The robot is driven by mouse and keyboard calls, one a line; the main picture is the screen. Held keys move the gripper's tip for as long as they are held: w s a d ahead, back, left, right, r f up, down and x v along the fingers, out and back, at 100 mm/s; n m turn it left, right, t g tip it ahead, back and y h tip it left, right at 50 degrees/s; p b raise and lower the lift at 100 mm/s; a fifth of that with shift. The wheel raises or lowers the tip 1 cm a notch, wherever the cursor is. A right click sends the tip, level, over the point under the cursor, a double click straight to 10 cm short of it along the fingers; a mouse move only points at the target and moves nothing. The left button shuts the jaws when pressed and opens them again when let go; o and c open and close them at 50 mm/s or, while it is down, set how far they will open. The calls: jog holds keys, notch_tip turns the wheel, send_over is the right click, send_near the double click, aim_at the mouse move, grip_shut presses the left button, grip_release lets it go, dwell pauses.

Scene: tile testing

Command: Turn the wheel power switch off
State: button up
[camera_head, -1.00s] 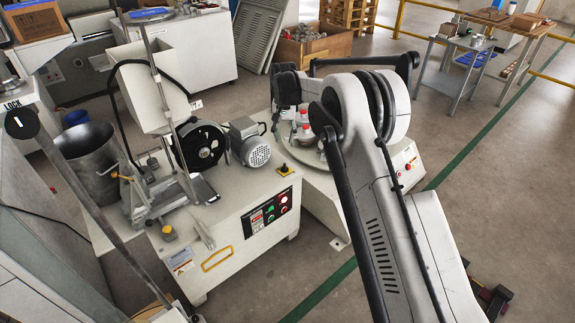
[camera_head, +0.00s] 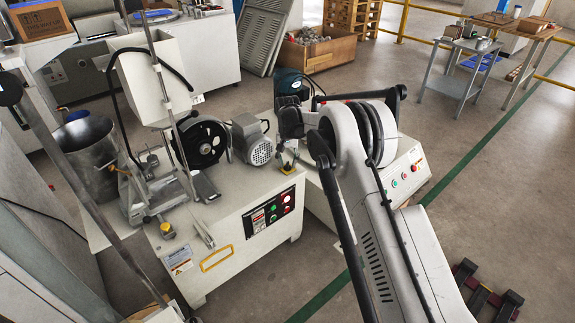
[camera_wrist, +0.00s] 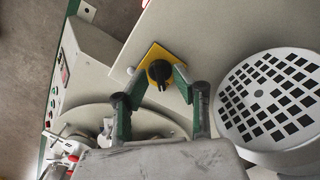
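The wheel power switch is a black rotary knob (camera_wrist: 159,73) on a yellow square plate, on the pale machine top. In the wrist view my gripper (camera_wrist: 158,76) is open, with one green-padded fingertip on each side of the knob and small gaps seeming to remain. The knob's pointer end faces down in this view. In the head view my gripper (camera_head: 288,154) points down over the yellow plate (camera_head: 287,170), which is partly covered, and the knob is hard to make out. Whether the fingers touch the knob or plate I cannot tell.
A grey motor (camera_head: 252,140) with a round vented cover (camera_wrist: 268,100) stands close beside the switch. A black wheel (camera_head: 204,142) is left of it. A panel with lit buttons (camera_head: 272,212) is on the machine's front. A second machine (camera_head: 405,170) stands to the right.

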jog(key=shift+f, duration=0.1)
jog(key=shift+c, duration=0.5)
grip_shut()
jog(key=shift+n, duration=0.4)
jog(key=n+p, duration=0.1)
jog(key=n, duration=0.1)
jog(key=shift+n, duration=0.4)
jog(key=n, duration=0.3)
jog(key=shift+n+p, duration=0.3)
jog(key=shift+p, duration=0.05)
jog(key=n, duration=0.5)
jog(key=shift+p, duration=0.35)
jog(key=n, duration=0.5)
jog(key=shift+n, duration=0.4)
